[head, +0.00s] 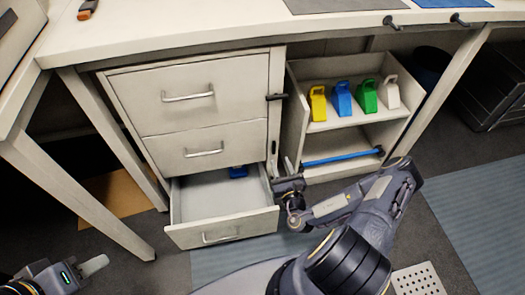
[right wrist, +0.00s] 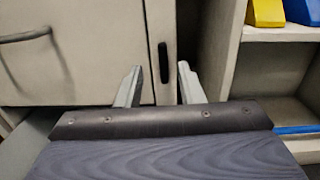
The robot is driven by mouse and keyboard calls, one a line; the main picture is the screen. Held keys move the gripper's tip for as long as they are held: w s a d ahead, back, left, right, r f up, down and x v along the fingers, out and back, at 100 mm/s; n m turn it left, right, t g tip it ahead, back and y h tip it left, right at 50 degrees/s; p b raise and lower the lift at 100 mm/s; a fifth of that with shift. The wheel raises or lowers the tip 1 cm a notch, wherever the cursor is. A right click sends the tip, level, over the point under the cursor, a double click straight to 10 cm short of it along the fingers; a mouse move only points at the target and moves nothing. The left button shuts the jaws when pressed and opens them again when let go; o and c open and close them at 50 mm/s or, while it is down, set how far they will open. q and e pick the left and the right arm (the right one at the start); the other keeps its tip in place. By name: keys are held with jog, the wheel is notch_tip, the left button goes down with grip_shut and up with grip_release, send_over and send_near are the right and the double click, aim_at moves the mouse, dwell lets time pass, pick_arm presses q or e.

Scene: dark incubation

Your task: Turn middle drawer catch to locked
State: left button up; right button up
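The grey drawer cabinet (head: 122,105) stands under the desk. Its middle drawer (head: 168,151) is closed. Beside that drawer, on the right frame post, is a small black catch (head: 274,147), upright; it also shows in the right wrist view (right wrist: 163,62). A second black catch (head: 276,97) beside the top drawer (head: 140,92) lies horizontal. My right gripper (head: 281,168) is open and empty just below the middle catch. In the right wrist view its fingers (right wrist: 158,82) stand either side of the catch's line; contact is not evident. My left gripper (head: 95,266) is low at the left; its opening is unclear.
The bottom drawer (head: 222,228) is pulled out, with a blue item (head: 238,171) inside. A shelf unit (head: 330,125) right of the cabinet holds yellow, blue, green and white blocks, and a blue bar (head: 342,158) below. A desk leg (head: 80,190) stands left.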

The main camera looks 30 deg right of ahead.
aim_at(275, 148)
jog(key=shift+m, duration=0.3)
jog(key=w, duration=0.2)
jog(key=w+d+f+b, duration=0.1)
jog(key=w, duration=0.1)
jog(key=w+b, duration=0.1)
jog(key=w, duration=0.1)
jog(key=shift+w+d+f, duration=0.15)
jog(key=shift+d+f, duration=0.05)
jog(key=shift+d, duration=0.05)
jog(key=shift+w+d+r, duration=0.1)
jog(key=shift+w, duration=0.35)
jog(key=shift+c, duration=0.3)
grip_shut()
